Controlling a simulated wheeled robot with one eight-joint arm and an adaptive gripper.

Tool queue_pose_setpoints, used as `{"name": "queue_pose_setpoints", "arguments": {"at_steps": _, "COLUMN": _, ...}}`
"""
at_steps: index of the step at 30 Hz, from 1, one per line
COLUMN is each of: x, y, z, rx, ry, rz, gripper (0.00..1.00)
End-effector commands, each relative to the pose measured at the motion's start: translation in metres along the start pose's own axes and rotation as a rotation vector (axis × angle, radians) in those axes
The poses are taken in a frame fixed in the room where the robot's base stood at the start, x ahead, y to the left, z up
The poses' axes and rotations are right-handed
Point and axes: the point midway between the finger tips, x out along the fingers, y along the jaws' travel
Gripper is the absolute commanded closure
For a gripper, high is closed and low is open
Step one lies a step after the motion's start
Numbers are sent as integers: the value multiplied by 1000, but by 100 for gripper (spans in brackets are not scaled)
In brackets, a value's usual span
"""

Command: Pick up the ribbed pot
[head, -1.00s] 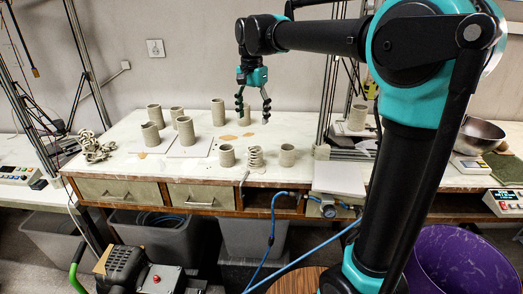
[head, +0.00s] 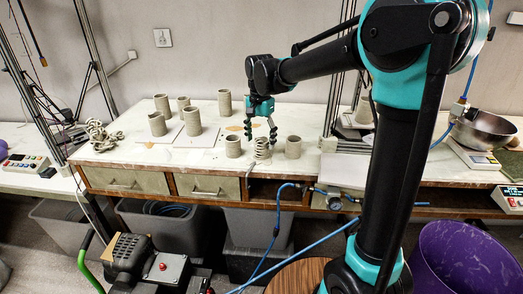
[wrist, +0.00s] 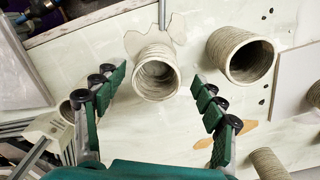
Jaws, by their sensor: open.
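The ribbed pot (head: 262,149) is a small pale-grey clay cylinder with strong horizontal ribs, near the front of the white table in the head view. It stands between two smooth pots of similar height. My gripper (head: 260,138) is open and empty, pointing down just above it and overlapping its top in this view. In the wrist view a pot that seems to be the ribbed one (wrist: 155,75) stands between and beyond the spread fingers (wrist: 165,103). Its open mouth faces the camera. I cannot tell the exact height gap.
A smooth pot (head: 233,146) stands close on the left and another (head: 293,147) on the right. Taller pots, such as this one (head: 193,121), stand at the back left, some on boards. A metal bowl (head: 484,130) rests on a scale at the far right.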

Motion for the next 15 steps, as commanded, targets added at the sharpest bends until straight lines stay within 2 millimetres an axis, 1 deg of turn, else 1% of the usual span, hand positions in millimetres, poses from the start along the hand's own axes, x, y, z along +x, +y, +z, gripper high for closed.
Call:
{"name": "queue_pose_setpoints", "arguments": {"at_steps": 3, "x": 18, "y": 3, "z": -3, "rx": 2, "ry": 0, "rz": 0, "gripper": 30}}
{"name": "queue_pose_setpoints", "arguments": {"at_steps": 7, "x": 35, "y": 4, "z": -3, "rx": 1, "ry": 0, "rz": 0, "gripper": 30}}
{"name": "queue_pose_setpoints", "arguments": {"at_steps": 11, "x": 43, "y": 4, "z": -3, "rx": 0, "ry": 0, "rz": 0, "gripper": 30}}
{"name": "queue_pose_setpoints", "arguments": {"at_steps": 15, "x": 44, "y": 4, "z": -2, "rx": 0, "ry": 0, "rz": 0, "gripper": 30}}
